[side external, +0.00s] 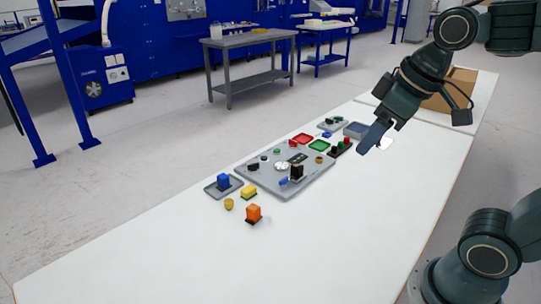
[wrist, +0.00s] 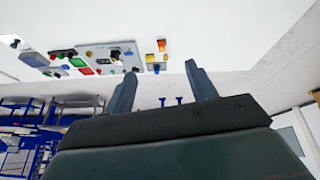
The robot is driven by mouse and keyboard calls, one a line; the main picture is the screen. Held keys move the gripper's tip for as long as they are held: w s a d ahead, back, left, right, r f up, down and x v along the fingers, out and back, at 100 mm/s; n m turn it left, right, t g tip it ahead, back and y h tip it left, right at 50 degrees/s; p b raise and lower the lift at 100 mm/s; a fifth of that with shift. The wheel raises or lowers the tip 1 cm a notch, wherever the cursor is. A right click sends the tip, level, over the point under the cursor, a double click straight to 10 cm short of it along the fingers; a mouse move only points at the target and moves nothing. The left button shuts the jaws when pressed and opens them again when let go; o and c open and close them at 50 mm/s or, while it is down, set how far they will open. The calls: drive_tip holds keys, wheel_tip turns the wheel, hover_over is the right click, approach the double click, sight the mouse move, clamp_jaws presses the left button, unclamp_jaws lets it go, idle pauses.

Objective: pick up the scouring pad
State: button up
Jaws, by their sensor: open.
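No thing is plainly marked as the scouring pad. The likeliest are two small blocks on the white table: an orange block (side external: 253,212) with a dark underside, near the front, and a yellow block (side external: 249,191) behind it. In the wrist view, small orange (wrist: 162,45) and yellow (wrist: 152,58) patches show far off, too small to tell details. My gripper (side external: 373,142) is open and empty above the table, well to the right of and behind both blocks. Its two fingers are spread apart in the wrist view (wrist: 160,70).
A grey board (side external: 300,190) with several small parts lies left of my gripper. A small tray (side external: 210,190) with a blue block (side external: 223,181) is beside the yellow block. A small brass-coloured cylinder (side external: 229,204) stands near the blocks. A cardboard box (side external: 462,85) is at the back right. The table's front is clear.

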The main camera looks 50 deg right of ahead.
drive_tip(key=w+d+r+n+g, duration=0.15)
drive_tip(key=w+n, duration=0.25)
drive_tip(key=w, duration=1)
drive_tip(key=n+g, duration=0.4)
drive_tip(key=n, duration=0.8)
hover_over(249, 188)
wheel_tip(249, 188, down, 27)
drive_tip(key=shift+t, duration=0.25)
drive_tip(key=shift+f, duration=4.25)
drive_tip(key=shift+f, duration=0.1)
